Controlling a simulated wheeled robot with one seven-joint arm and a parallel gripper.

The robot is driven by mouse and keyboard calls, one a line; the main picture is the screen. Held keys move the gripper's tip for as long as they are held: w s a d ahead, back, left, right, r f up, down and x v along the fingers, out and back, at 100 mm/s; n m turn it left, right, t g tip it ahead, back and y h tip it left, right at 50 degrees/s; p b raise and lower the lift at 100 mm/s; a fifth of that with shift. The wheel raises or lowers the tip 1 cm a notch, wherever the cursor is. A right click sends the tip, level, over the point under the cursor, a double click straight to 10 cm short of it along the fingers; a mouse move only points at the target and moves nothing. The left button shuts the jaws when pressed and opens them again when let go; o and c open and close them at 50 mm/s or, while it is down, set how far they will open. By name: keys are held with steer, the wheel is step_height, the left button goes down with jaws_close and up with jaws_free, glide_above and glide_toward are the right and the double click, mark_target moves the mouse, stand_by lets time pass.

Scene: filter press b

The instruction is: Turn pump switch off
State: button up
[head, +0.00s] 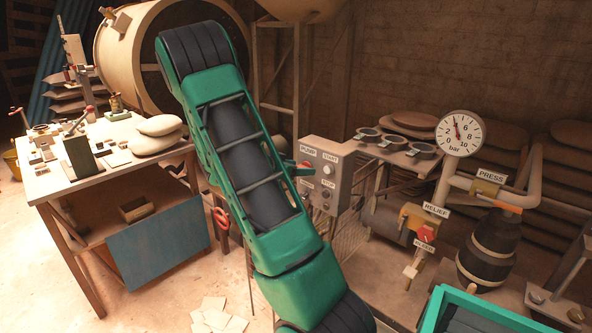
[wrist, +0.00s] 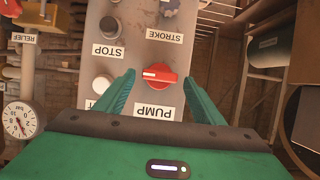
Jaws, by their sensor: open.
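The pump switch (wrist: 159,76) is a red rotary knob above the upside-down PUMP label in the wrist view. Its grip bar lies roughly level across that picture. It sits on a grey control panel (wrist: 135,50). In the head view the panel (head: 341,160) stands right of my arm, and the red pump switch (head: 305,164) shows partly at its left side. My gripper (wrist: 160,78) is open, with one green finger on each side of the knob. I see gaps between the fingers and the knob; whether either finger touches it I cannot tell. My arm hides part of the panel in the head view.
The panel also bears a white button (wrist: 103,84), a dark STOP button (wrist: 110,25) and a STROKE control (wrist: 167,13). A pressure gauge (head: 460,133) and pipes stand to the right. A cluttered workbench (head: 100,165) stands at left.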

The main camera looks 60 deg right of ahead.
steer(key=c, duration=1)
steer(key=shift+c, duration=0.2)
steer(key=shift+w, duration=0.1)
steer(key=shift+w+d+f+n+g+h, duration=0.1)
steer(key=shift+w+f+n+g+h, duration=0.25)
steer(key=shift+n+g, duration=1.35)
steer(key=shift+w+a+f+n+g+h, duration=0.1)
steer(key=shift+w+f+n+g+h, duration=0.4)
steer(key=shift+n, duration=2.25)
steer(key=shift+w+d+f+n+g+h, duration=0.1)
steer(key=shift+n+g+h, duration=0.15)
steer(key=shift+n+g, duration=1.55)
steer(key=shift+n+t, duration=0.5)
steer(key=shift+n, duration=0.15)
